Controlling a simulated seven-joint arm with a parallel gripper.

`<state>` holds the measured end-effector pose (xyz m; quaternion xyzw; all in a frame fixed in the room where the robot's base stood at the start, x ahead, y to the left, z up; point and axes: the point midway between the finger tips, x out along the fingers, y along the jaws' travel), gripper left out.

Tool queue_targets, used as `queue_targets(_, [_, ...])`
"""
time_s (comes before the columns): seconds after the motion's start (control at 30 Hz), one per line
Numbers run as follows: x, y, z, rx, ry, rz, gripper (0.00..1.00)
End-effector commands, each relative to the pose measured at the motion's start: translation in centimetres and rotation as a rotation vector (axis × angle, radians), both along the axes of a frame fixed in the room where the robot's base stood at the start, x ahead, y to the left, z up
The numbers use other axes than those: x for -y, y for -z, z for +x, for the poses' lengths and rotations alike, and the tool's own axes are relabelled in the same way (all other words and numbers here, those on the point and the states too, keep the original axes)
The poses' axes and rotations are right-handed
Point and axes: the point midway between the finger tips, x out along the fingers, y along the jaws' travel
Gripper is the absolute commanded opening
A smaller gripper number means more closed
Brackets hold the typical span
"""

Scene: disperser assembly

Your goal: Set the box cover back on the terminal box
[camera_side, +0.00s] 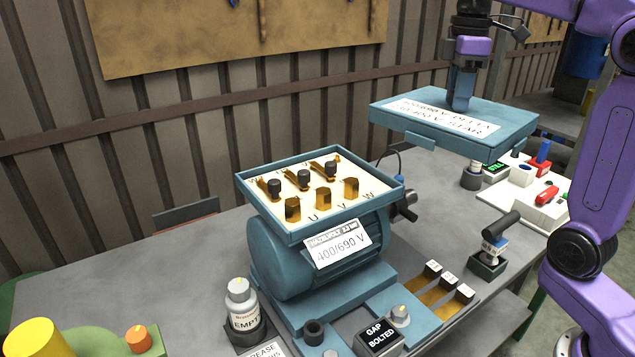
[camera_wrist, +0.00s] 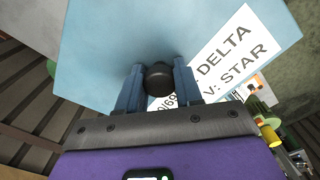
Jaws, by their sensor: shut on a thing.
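The box cover (camera_side: 455,122) is a flat blue lid with a white label reading DELTA and STAR. It hangs level in the air, to the right of and higher than the terminal box. My gripper (camera_side: 462,88) is shut on a dark knob on top of the cover; in the wrist view the fingers (camera_wrist: 158,85) close around that knob, with the cover (camera_wrist: 110,45) beyond them. The terminal box (camera_side: 347,231) is open on top of the blue motor. Its pale inside shows several brass terminals, some with black knobs, and letters U, V, W.
An EMPTY bottle (camera_side: 241,306) stands front left of the motor. Brass links with white tags (camera_side: 450,290) lie at its right. A dark-handled tool in a holder (camera_side: 493,245) and a white tray of coloured items (camera_side: 540,190) stand below and right of the cover.

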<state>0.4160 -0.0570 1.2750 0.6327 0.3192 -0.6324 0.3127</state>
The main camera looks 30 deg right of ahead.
Motion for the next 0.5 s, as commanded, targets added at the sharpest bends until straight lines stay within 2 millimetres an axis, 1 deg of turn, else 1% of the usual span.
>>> queue_targets(0.03, [-2.0, -0.5, 0.2, 0.004, -0.121, 0.001, 0.00])
queue_targets(0.17, [-6.6, -1.5, 0.2, 0.006, -0.440, 0.003, 0.00])
queue_targets(0.2, [-8.0, -1.8, 0.1, 0.005, -0.538, 0.004, 0.00])
queue_targets(0.27, [-10.1, -2.3, -0.2, 0.006, -0.684, 0.005, 0.00])
queue_targets(0.3, [-11.4, -2.6, -0.4, 0.006, -0.779, 0.006, 0.00])
queue_targets(0.4, [-14.4, -3.3, -1.2, 0.006, -1.000, 0.008, 0.00])
queue_targets(0.5, [-16.8, -3.9, -1.9, 0.006, -1.181, 0.010, 0.00])
